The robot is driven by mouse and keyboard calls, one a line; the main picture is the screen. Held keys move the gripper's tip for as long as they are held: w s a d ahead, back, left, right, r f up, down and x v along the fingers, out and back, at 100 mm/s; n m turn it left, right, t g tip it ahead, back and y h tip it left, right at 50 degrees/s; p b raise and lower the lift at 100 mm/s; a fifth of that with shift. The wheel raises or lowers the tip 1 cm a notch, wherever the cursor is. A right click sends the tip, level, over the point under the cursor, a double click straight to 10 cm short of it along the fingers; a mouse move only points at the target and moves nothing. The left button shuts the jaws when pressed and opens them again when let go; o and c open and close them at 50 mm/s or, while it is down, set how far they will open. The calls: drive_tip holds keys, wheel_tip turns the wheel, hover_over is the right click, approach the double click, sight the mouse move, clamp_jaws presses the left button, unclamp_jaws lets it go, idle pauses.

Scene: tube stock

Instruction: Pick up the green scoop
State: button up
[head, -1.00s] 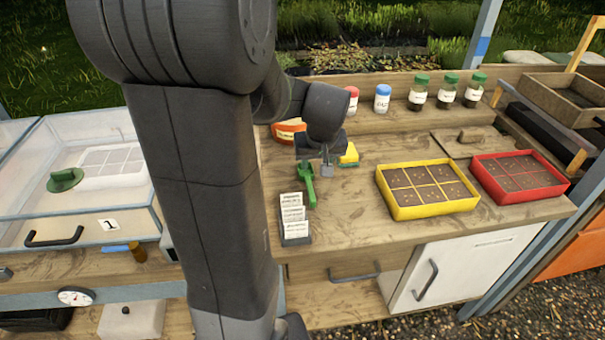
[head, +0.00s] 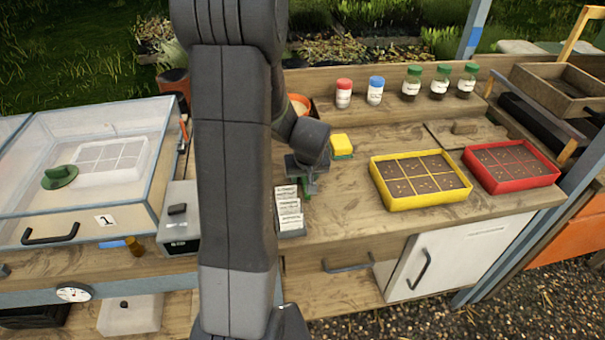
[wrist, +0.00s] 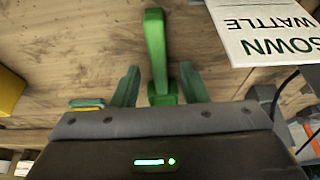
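The green scoop lies on the wooden bench. In the wrist view its handle (wrist: 155,45) runs down between my two fingers, and its lower part is hidden by the gripper body. In the head view my gripper hides most of the scoop, with only a bit of green (head: 306,187) showing. My gripper (head: 308,185) is low over the bench at the scoop. In the wrist view the gripper (wrist: 160,85) is open, one finger on each side of the scoop, with a gap clearly visible at the left finger.
A rack of white label cards (head: 289,212) stands close in front of the gripper; one card (wrist: 268,28) is near the right finger. A yellow sponge (head: 341,144) lies behind, right of the gripper. A yellow seed tray (head: 420,180) stands further right. Bare bench lies between.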

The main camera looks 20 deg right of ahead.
drive_tip(key=shift+w+f, duration=0.15)
drive_tip(key=shift+f, duration=0.35)
drive_tip(key=shift+f+b, duration=0.15)
drive_tip(key=shift+b, duration=0.15)
drive_tip(key=shift+c, duration=0.4)
clamp_jaws()
